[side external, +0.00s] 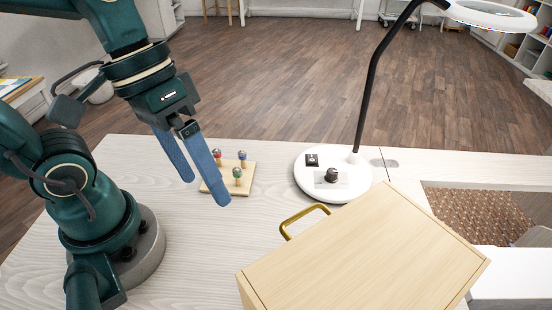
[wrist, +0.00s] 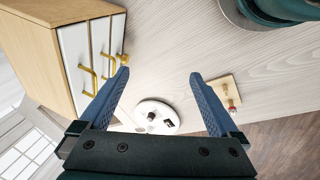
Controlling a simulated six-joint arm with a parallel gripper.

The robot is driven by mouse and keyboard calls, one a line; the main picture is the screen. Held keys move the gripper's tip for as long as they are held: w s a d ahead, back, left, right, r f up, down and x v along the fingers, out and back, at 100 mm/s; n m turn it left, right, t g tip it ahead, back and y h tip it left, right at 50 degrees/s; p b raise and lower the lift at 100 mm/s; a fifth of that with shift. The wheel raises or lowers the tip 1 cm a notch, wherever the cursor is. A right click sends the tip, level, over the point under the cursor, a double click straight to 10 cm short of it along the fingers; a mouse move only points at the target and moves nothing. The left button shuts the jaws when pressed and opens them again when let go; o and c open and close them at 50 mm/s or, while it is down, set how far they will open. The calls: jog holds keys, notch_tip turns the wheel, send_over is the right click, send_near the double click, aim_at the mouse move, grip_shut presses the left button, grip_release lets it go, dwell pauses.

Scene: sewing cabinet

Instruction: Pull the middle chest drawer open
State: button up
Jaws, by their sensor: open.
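The wooden chest (side external: 370,245) stands at the lower right in the side view, seen mostly from above, with one brass handle (side external: 303,214) showing. In the wrist view the chest (wrist: 30,50) is at the upper left, with white drawer fronts and brass handles. The middle drawer (wrist: 100,38) has its handle (wrist: 108,67) between two others, and the fronts look closed. My gripper (side external: 205,190) is open and empty, above the table and apart from the chest. In the wrist view my gripper (wrist: 160,75) has its left finger near the handles in the picture; contact cannot be told.
A lamp with a round white base (side external: 335,175) stands behind the chest, its dark pole rising. A small wooden board with colored-topped pegs (side external: 240,178) lies near my gripper. The pale table (side external: 245,235) is clear between my arm and the chest.

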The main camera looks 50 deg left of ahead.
jog(key=w+d+f+n+g+h, duration=0.1)
jog(key=w+d+n+g+h, duration=0.2)
jog(key=d+n+g+h, duration=0.45)
jog(key=w+f+n+t+h, duration=0.1)
jog(key=f+n+h, duration=0.1)
jog(key=w+a+f+n+t+h, duration=0.1)
jog(key=f+n+t+h, duration=0.1)
jog(key=f+n+h, duration=0.1)
jog(key=w+a+f+n+t+h, duration=0.1)
jog(key=w+f+n+h, duration=0.1)
jog(key=n, duration=0.1)
jog(key=shift+w+a+f+h, duration=0.1)
jog(key=shift+a+f+h, duration=0.05)
jog(key=shift+a+h, duration=0.1)
jog(key=shift+s+d, duration=0.15)
jog(key=shift+d, duration=1.1)
jog(key=shift+s+d, duration=0.1)
jog(key=shift+d, duration=1.1)
